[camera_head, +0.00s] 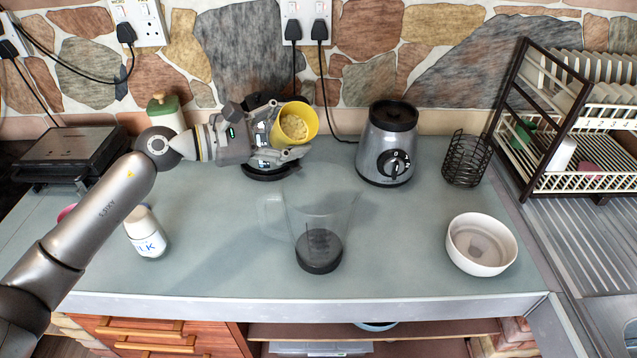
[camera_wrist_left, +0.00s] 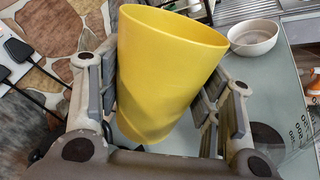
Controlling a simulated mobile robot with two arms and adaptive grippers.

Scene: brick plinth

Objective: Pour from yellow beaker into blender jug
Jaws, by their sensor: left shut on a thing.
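The yellow beaker (camera_head: 294,124) is held in my left gripper (camera_head: 284,135), which is shut on it, above the back of the counter. The beaker is tilted, its mouth facing the camera, and pale yellow contents show inside. In the left wrist view the beaker (camera_wrist_left: 165,75) sits between both fingers (camera_wrist_left: 160,100). The clear blender jug (camera_head: 318,225) stands upright on the counter, in front of and slightly right of the beaker, its handle to the left. Its dark base shows at the bottom. The grey blender base (camera_head: 386,145) stands behind it to the right. My right gripper is not in view.
A white bowl (camera_head: 481,244) stands at the right front. A black wire basket (camera_head: 465,160) and a dish rack (camera_head: 570,130) are at the back right. A grill (camera_head: 70,155) is at the far left.

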